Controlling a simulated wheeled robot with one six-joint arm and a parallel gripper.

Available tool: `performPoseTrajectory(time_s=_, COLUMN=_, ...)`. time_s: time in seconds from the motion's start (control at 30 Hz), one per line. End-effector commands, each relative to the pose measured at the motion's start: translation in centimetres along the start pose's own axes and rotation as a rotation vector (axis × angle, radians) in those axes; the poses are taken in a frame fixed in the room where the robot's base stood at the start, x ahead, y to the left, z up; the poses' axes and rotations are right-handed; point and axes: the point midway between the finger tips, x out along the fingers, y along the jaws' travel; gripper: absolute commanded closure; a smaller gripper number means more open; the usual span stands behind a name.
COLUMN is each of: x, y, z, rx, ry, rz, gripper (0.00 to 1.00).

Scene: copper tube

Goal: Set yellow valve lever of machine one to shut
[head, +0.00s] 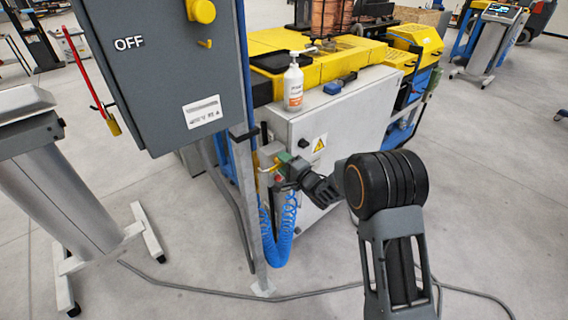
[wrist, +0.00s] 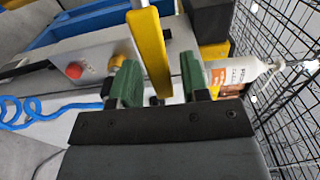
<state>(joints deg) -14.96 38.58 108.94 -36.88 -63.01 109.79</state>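The yellow valve lever (wrist: 149,45) runs down from the top of the wrist view, and its end lies between my two green fingertips. My gripper (wrist: 158,78) is open around it, with a gap visible on the right side; whether the left finger touches it I cannot tell. In the head view my gripper (head: 286,163) is at the left side of the white machine cabinet (head: 335,125), beside the grey post. Only a small yellow part of the lever (head: 271,168) shows there, mostly hidden by the fingers.
A grey box marked OFF (head: 165,70) hangs close on the left above a metal post (head: 250,215). A blue coiled hose (head: 280,235) hangs below my gripper. A white pump bottle (head: 293,85) stands on the machine. A cable (head: 200,288) lies on the floor.

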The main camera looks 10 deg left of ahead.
Motion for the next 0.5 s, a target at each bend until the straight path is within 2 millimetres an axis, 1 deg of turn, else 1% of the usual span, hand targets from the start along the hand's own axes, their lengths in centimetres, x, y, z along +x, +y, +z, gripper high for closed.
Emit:
performPoseTrajectory(time_s=0.23, x=-0.1, y=0.0, z=-0.1, rx=-0.002, ry=0.003, rz=0.0, gripper=0.55)
performPoseTrajectory(time_s=0.33, x=-0.5, y=0.0, z=-0.1, rx=-0.002, ry=0.003, rz=0.0, gripper=0.55)
performPoseTrajectory(time_s=0.43, x=-1.6, y=0.1, z=-0.2, rx=-0.003, ry=0.003, rz=0.001, gripper=0.55)
performPoseTrajectory(time_s=0.5, x=-2.9, y=0.1, z=-0.1, rx=-0.002, ry=0.003, rz=0.0, gripper=0.55)
